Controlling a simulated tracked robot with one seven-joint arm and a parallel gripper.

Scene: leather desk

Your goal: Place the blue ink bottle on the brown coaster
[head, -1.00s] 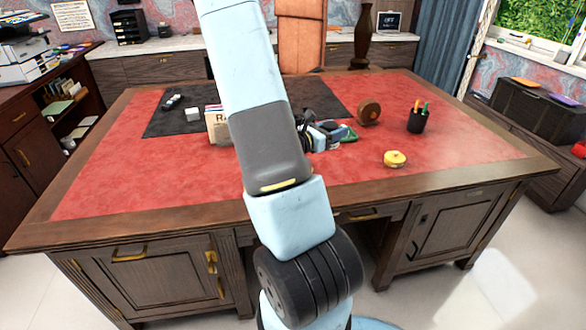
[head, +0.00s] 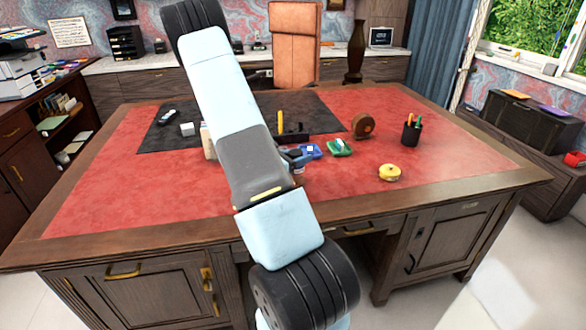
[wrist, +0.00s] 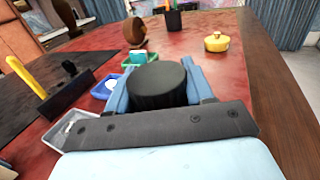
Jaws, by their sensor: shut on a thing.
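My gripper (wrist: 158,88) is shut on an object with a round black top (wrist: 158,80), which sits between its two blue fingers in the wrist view. This looks like the capped ink bottle. Its body, and any blue colour on it, is hidden below the top. In the head view my arm covers most of the gripper and the held object. A brown round piece (head: 363,126) stands upright on the red desk top, right of the gripper; it also shows in the wrist view (wrist: 134,31). I cannot tell whether it is the coaster; no flat brown coaster shows clearly.
A blue tray (head: 310,151) and a green tray (head: 340,147) lie close to the gripper. A black holder with a yellow stick (wrist: 70,88) stands left of it in the wrist view. The front right desk top is clear.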

